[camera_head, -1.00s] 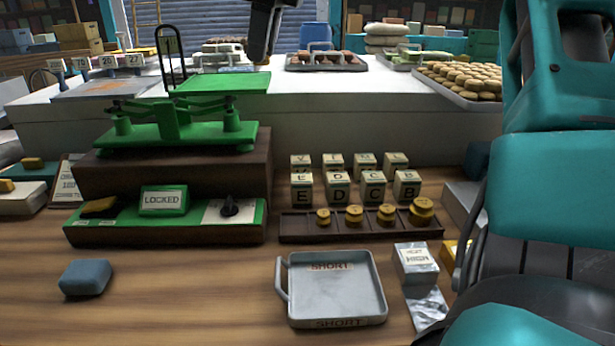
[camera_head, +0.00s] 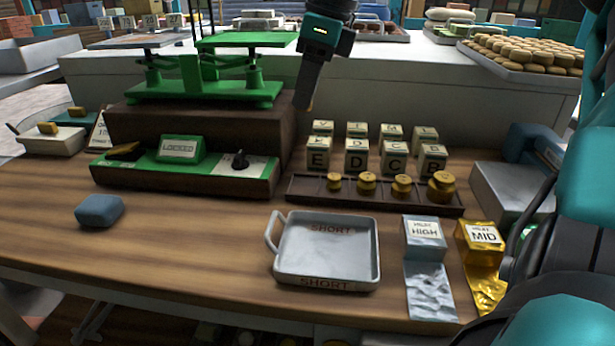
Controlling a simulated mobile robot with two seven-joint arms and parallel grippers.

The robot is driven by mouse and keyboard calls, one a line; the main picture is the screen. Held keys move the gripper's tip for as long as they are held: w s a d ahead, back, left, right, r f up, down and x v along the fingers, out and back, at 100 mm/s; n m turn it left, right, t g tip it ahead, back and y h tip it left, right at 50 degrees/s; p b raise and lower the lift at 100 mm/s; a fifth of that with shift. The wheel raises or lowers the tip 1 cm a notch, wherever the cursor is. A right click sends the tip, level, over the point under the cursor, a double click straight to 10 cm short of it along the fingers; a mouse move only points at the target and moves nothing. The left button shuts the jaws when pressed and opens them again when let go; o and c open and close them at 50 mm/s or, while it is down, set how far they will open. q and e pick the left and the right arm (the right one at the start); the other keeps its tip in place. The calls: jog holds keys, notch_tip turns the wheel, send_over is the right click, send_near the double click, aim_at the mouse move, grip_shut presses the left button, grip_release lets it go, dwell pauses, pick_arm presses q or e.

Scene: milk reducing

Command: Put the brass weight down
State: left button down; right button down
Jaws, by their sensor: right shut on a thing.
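My right gripper (camera_head: 308,98) hangs pointing down at top centre, right of the green balance scale (camera_head: 205,90) and above and left of the lettered blocks. It is shut on the brass weight, of which at most a small brownish bit shows at the fingertips. Several other brass weights (camera_head: 441,188) stand in a row, growing larger to the right, on a dark wooden rack (camera_head: 312,191) in front of the blocks. The gripper is apart from the rack. My left gripper is not in view.
A grey tray (camera_head: 327,247) marked SHORT lies in front of the rack. Packets marked HIGH (camera_head: 425,235) and MID (camera_head: 482,240) lie right of it. A blue block (camera_head: 99,210) lies at left, below the LOCKED sign (camera_head: 181,149). Bare wood lies between block and tray.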

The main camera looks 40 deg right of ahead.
jog(key=b, duration=0.1)
send_over(301, 186)
jog(key=f, duration=0.6)
jog(key=s+f, duration=0.1)
jog(key=f, duration=0.3)
jog(key=shift+d+f, duration=0.1)
jog(key=shift+d, duration=0.2)
notch_tip(301, 186, down, 4)
jog(key=shift+b, duration=0.5)
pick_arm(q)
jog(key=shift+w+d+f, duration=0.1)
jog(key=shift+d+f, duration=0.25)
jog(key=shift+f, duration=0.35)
pick_arm(e)
jog(key=shift+f, duration=0.1)
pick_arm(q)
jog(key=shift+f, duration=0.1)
pick_arm(e)
jog(key=shift+f, duration=0.1)
jog(key=shift+f, duration=0.15)
jog(key=c, duration=1.2)
grip_release()
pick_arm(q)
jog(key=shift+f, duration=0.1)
pick_arm(e)
jog(key=shift+o, duration=0.2)
jog(key=shift+r, duration=0.2)
